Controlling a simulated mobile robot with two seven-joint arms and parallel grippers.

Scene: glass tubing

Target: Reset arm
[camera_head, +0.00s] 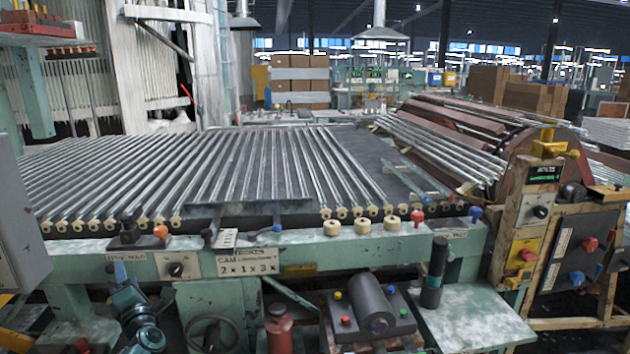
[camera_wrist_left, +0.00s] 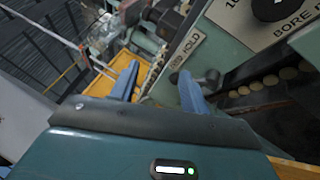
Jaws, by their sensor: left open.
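My left gripper (camera_head: 128,290) is low at the left in the head view, in front of the green machine's front panel. In the left wrist view its two blue fingers (camera_wrist_left: 160,78) are spread apart with nothing between them. Beside the fingers in that view is a panel with a "HOLD" label (camera_wrist_left: 187,47). Many glass tubes (camera_head: 230,165) lie side by side on the machine bed in the head view. My right gripper is in neither view.
The green machine front (camera_head: 390,252) carries knobs and cream rollers. A dark roller unit (camera_head: 372,305) and a red bottle (camera_head: 279,330) stand before it. A control post (camera_head: 530,215) and a tube rack are at the right. A pale shelf (camera_head: 475,315) has bare room.

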